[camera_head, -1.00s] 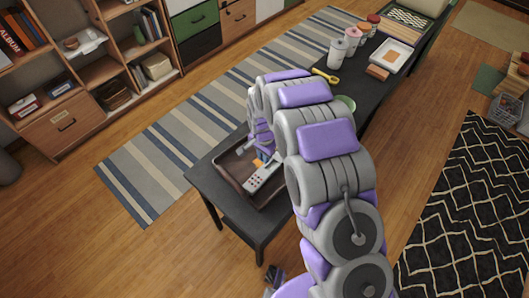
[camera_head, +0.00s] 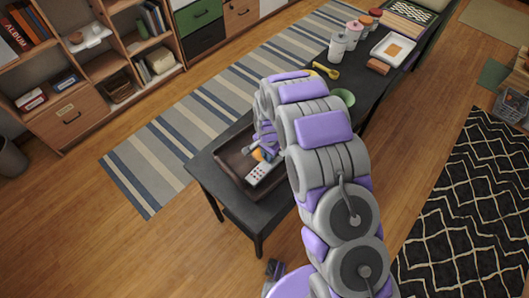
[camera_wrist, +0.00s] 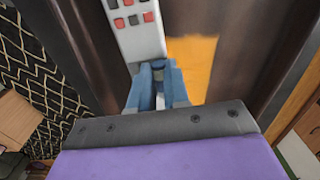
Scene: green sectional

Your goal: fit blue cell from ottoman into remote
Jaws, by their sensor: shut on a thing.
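The pale remote (camera_head: 264,174) with red and dark buttons lies in a dark brown tray (camera_head: 231,160) on the black table. Its near end shows at the top of the wrist view (camera_wrist: 137,32). My gripper (camera_wrist: 158,76) is down over the tray, at the remote's near end. Its blue-grey fingers are close together on a small blue piece, seemingly the blue cell (camera_wrist: 159,65), mostly hidden between them. I cannot tell whether the cell touches the remote. In the head view my gripper (camera_head: 266,150) is partly hidden by my arm.
An orange item (camera_wrist: 190,62) lies in the tray beside the remote. Farther along the black table (camera_head: 373,95) stand a green bowl (camera_head: 342,97), a yellow tool (camera_head: 326,71), several canisters and a white tray (camera_head: 393,49). A shelf unit stands at the back left.

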